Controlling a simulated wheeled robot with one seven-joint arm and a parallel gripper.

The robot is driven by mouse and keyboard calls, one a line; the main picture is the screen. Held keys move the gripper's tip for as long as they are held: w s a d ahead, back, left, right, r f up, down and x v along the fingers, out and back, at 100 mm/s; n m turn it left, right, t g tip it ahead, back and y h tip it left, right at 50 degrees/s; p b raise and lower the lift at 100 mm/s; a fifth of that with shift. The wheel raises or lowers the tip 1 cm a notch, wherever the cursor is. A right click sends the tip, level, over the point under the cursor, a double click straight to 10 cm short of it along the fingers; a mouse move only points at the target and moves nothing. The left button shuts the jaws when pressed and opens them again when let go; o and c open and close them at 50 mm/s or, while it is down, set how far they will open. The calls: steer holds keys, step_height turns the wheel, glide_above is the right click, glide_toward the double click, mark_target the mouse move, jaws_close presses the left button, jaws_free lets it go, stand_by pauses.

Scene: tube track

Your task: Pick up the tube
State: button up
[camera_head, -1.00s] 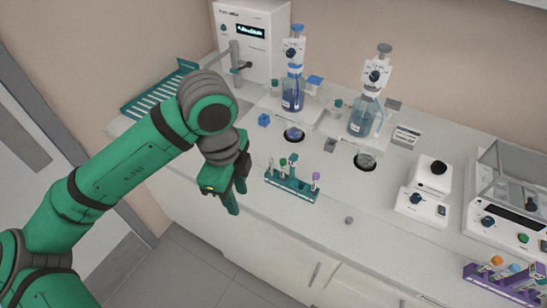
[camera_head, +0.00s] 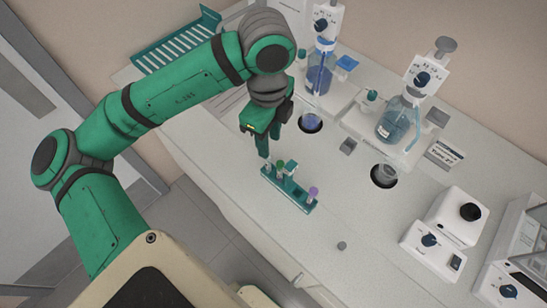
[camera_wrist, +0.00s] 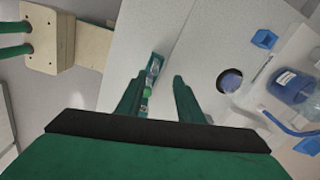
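A small teal rack (camera_head: 297,199) stands on the white bench and holds several tubes. One tube has a green cap (camera_head: 280,164) and one has a purple cap (camera_head: 313,191); another shows between them. My gripper (camera_head: 264,148) points down just behind and left of the rack's left end, above the bench. In the wrist view my gripper (camera_wrist: 157,77) has its two fingers apart, with nothing held. The rack (camera_wrist: 153,62) shows beside and partly behind the left finger, with a green cap (camera_wrist: 147,92) between the fingers.
Two bottles with dispensers (camera_head: 319,72) (camera_head: 397,122) stand behind the rack, near dark round openings holding beakers. A white device (camera_head: 445,225) is at right. A small grey item (camera_head: 341,246) lies near the front edge. A teal drying rack (camera_head: 180,40) is at back left.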

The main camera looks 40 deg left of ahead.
mark_target(268, 160)
steer(key=shift+s+a+f, duration=0.1)
steer(key=shift+s+f, duration=0.1)
steer(key=shift+f, duration=0.4)
steer(key=shift+s+f, duration=0.15)
steer(key=shift+f, duration=0.4)
steer(key=shift+s+d+f, duration=0.1)
steer(key=shift+d+f, duration=0.05)
steer(key=shift+f, duration=1.3)
steer(key=shift+s+d+f, duration=0.1)
steer(key=shift+f, duration=1.35)
steer(key=shift+w, duration=0.1)
jaws_close()
